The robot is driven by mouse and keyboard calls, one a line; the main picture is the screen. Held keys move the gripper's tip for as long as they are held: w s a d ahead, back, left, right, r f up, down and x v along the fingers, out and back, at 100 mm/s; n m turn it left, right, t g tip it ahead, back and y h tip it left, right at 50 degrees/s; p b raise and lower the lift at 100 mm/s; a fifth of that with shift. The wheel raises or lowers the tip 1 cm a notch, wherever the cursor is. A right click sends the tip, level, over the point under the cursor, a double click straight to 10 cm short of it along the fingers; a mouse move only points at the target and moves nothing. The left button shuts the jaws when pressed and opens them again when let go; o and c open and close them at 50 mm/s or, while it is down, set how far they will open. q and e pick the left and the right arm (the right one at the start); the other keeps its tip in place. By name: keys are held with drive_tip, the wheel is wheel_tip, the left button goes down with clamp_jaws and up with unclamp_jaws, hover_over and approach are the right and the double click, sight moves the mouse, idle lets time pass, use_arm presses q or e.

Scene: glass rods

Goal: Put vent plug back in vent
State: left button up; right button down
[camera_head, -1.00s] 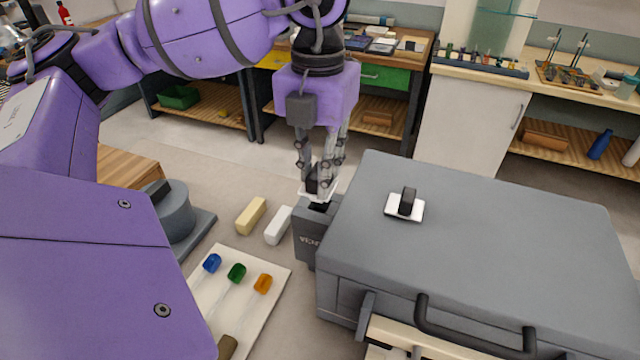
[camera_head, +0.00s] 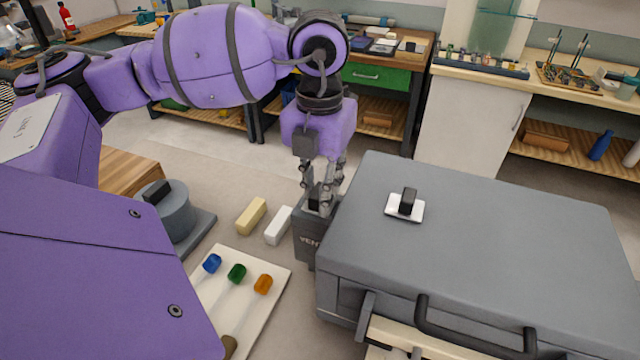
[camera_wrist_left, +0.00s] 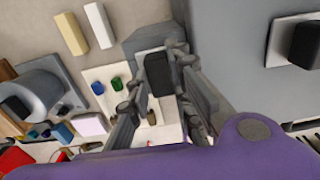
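The vent (camera_head: 309,243) is a dark grey box lettered VENT, against the left side of a large grey case. My left gripper (camera_head: 319,203) points down at the vent's top, its fingers on both sides of the black handle of the vent plug (camera_head: 314,201). In the left wrist view the black handle (camera_wrist_left: 160,75) sits between the fingertips of my left gripper (camera_wrist_left: 162,80), which appear to touch it. The plug's white plate is hardly visible in the head view; how deep it sits is hidden by the fingers. My right gripper is not in view.
The grey case (camera_head: 480,235) fills the right side; a white plate with a black knob (camera_head: 405,206) sits on its top. Yellow (camera_head: 251,215) and white (camera_head: 279,225) blocks lie left of the vent. A white board (camera_head: 250,300) holds colour-tipped rods near the front.

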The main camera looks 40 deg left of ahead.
use_arm(q)
drive_tip(key=o, duration=0.4)
drive_tip(key=shift+o, duration=0.2)
wheel_tip(320, 180, up, 12)
drive_tip(key=shift+r, duration=0.25)
drive_tip(key=shift+f, duration=0.1)
idle(0.4)
